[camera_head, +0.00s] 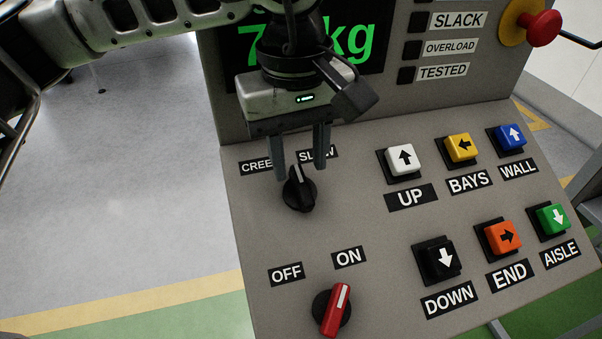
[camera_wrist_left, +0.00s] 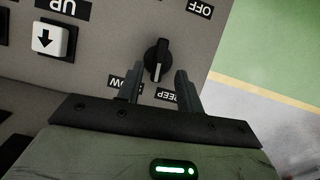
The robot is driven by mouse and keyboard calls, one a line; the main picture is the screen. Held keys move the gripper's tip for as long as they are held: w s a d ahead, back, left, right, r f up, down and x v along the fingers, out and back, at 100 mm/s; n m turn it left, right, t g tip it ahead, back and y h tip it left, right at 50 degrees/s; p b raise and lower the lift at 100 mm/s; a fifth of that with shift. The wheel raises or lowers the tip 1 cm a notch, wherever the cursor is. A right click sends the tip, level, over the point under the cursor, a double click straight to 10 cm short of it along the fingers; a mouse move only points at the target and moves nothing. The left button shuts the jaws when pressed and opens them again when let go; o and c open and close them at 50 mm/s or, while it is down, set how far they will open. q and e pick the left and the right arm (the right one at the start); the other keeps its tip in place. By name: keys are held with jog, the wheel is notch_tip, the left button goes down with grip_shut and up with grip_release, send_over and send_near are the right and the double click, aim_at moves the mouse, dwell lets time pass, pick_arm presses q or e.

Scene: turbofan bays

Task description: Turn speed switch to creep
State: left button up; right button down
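The speed switch (camera_head: 300,190) is a black rotary knob with a white pointer line on the sloped grey panel. Its pointer aims up between the CREEP label (camera_head: 254,167) and the SLOW label (camera_head: 330,153), both partly hidden by my fingers. My left gripper (camera_head: 301,170) is open just above the knob, one finger on each side of the pointer end. In the left wrist view the knob (camera_wrist_left: 157,58) stands just beyond the gap between the two fingertips, not visibly gripped. My right gripper is not in view.
A red OFF/ON switch (camera_head: 332,311) below points toward ON. Several push buttons, including the white UP button (camera_head: 403,160), lie to the right. A green display (camera_head: 370,40) and a red mushroom button (camera_head: 542,28) are above. Open floor lies left.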

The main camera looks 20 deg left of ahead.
aim_at(301, 180)
pick_arm(q)
notch_tip(301, 180, down, 4)
jog(key=shift+w+f, duration=0.15)
jog(key=shift+f, duration=0.3)
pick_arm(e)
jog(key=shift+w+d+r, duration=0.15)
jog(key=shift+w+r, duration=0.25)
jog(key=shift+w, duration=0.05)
